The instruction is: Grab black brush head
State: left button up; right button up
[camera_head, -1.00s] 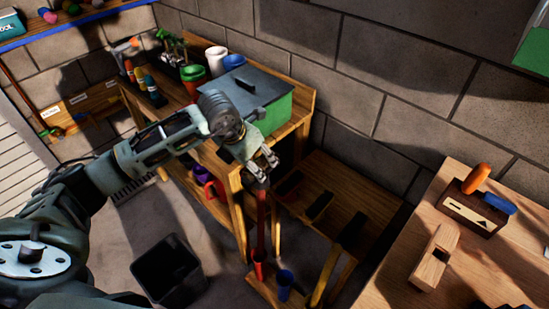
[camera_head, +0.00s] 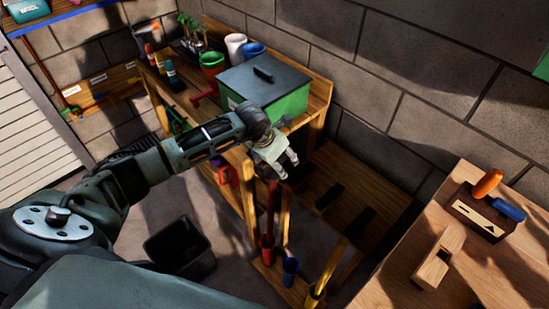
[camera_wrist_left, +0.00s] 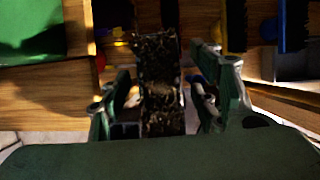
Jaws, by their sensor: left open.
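In the left wrist view, a black, bristly brush head (camera_wrist_left: 162,85) stands between the two fingers of my left gripper (camera_wrist_left: 165,98). The fingers are spread to either side of it, and I cannot tell whether either touches it. In the head view, my left gripper (camera_head: 287,166) is open over the near end of the low wooden rack, above a red handle (camera_head: 270,205). The brush head at the gripper cannot be made out there. Two other dark shapes, apparently brush heads, lie to the right on the rack (camera_head: 328,195). My right gripper is not in view.
A wooden bench (camera_head: 322,95) holds a green box with a dark lid (camera_head: 278,88) just behind my left wrist. A black bin (camera_head: 180,247) stands on the floor.

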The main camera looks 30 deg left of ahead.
pick_arm(q)
jog(key=shift+c, duration=0.4)
jog(key=c, duration=1.2)
jog(key=shift+r, duration=0.15)
